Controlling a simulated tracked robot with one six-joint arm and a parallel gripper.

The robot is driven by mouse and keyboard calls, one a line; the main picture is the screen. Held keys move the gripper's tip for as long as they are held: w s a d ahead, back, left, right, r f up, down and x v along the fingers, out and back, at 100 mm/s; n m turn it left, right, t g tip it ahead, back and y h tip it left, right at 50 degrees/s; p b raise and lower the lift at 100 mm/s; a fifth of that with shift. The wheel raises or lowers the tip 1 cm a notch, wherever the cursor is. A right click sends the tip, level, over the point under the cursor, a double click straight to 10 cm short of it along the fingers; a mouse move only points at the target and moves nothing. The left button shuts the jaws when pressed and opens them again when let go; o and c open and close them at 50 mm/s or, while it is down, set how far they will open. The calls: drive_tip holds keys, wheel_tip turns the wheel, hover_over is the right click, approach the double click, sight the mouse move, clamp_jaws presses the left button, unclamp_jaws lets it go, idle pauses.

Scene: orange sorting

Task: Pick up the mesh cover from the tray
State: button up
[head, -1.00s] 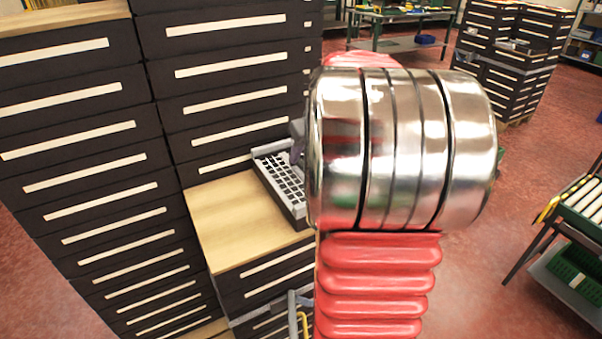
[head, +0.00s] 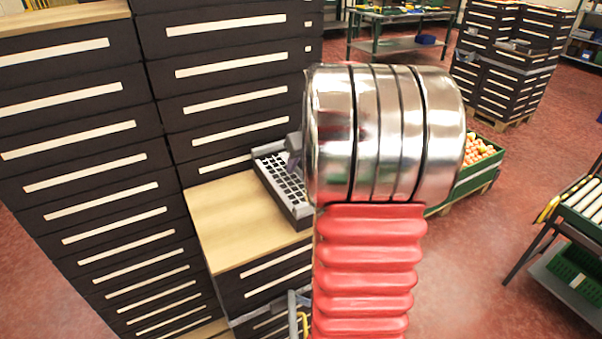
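The mesh cover (head: 280,180) shows as a dark grid in a pale grey frame. It lies on a wooden top (head: 228,210) in the middle of the head view. I cannot separate it clearly from the tray beneath it. Part of my gripper (head: 291,158) shows as a grey-purple shape at the right edge of the grid, beside my arm's large metal joint. The fingers are small and mostly hidden behind that joint. I cannot tell whether they touch the mesh or whether they are open.
Tall dark drawer cabinets (head: 80,130) stand left of and behind the wooden top. A roller conveyor (head: 585,200) is at the far right. Red floor lies open between them.

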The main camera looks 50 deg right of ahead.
drive_tip(key=shift+f, duration=0.2)
idle(0.3)
clamp_jaws()
idle(0.3)
